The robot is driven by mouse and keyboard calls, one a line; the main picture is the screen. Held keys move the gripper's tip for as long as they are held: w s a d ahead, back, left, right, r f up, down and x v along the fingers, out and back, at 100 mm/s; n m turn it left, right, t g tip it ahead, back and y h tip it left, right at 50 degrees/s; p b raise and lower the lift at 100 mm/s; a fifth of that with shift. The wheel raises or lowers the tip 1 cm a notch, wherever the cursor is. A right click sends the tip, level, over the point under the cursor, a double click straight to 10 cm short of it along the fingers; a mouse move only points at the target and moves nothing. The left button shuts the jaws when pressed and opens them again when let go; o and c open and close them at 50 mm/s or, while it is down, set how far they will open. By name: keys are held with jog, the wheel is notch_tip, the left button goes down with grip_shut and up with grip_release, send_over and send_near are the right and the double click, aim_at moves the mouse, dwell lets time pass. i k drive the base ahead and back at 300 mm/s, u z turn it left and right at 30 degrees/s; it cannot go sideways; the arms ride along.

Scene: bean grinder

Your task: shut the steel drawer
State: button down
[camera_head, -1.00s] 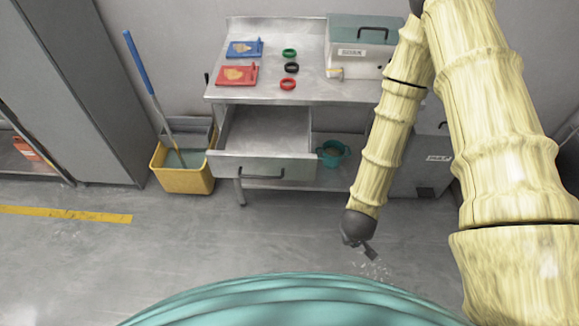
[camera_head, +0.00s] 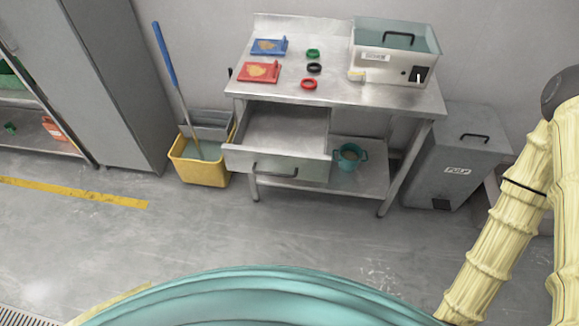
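The steel drawer (camera_head: 277,163) is pulled out from under the left part of the steel table (camera_head: 330,93) and looks empty inside. Its dark bar handle (camera_head: 275,172) is on the front face, turned toward me. My arm runs down the right edge of the picture, well apart from the drawer. My gripper is outside the picture, so its fingers cannot be seen.
A yellow mop bucket (camera_head: 199,172) stands just left of the drawer. A grey bin (camera_head: 456,160) stands right of the table. A teal pot (camera_head: 350,156) sits on the lower shelf. The floor before the drawer is clear.

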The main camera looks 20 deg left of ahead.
aim_at(280, 139)
jog(key=z, duration=1.05)
jog(key=k, duration=0.8)
jog(key=u, duration=2.15)
